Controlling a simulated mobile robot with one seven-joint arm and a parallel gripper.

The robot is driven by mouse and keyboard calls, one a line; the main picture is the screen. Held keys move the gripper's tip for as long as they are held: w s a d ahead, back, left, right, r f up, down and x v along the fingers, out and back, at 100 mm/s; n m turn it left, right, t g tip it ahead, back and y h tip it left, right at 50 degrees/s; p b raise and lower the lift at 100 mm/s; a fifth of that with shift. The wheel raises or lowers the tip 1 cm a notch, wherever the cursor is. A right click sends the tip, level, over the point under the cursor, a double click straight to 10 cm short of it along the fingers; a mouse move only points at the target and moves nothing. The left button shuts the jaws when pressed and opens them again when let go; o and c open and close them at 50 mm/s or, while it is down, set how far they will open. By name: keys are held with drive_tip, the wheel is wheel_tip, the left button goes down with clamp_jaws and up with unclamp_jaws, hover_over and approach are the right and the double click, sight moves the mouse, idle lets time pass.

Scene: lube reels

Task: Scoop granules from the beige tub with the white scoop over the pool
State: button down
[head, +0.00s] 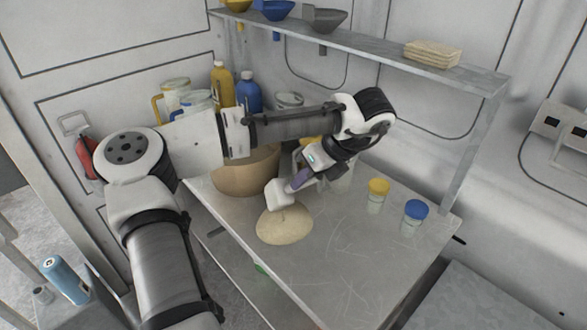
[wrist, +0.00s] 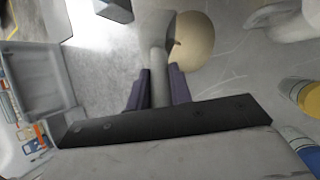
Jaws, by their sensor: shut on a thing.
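My gripper (head: 299,180) is shut on the handle of the white scoop (head: 279,193). In the wrist view, its purple fingers (wrist: 158,88) close on both sides of the scoop's pale handle (wrist: 158,62). The scoop's head is just above the far edge of the pool (head: 284,226), a round beige patch on the metal table. The pool also shows in the wrist view (wrist: 196,42). The beige tub (head: 243,180) stands behind and left of the scoop, partly hidden by my arm. Its contents and the inside of the scoop cannot be seen.
A yellow-lidded jar (head: 377,194) and a blue-lidded jar (head: 415,216) stand on the table's right. Yellow (head: 222,86) and blue (head: 249,91) bottles and jugs stand at the back. A shelf (head: 400,62) with funnels runs overhead. The table's front middle is clear.

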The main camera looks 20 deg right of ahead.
drive_tip(key=d+f+m+y, duration=0.1)
drive_tip(key=d+f+y, duration=0.1)
drive_tip(key=d+y, duration=0.4)
drive_tip(key=shift+d, duration=0.35)
drive_tip(key=shift+f, duration=0.1)
drive_tip(key=shift+d, duration=0.15)
idle(0.3)
idle(1.8)
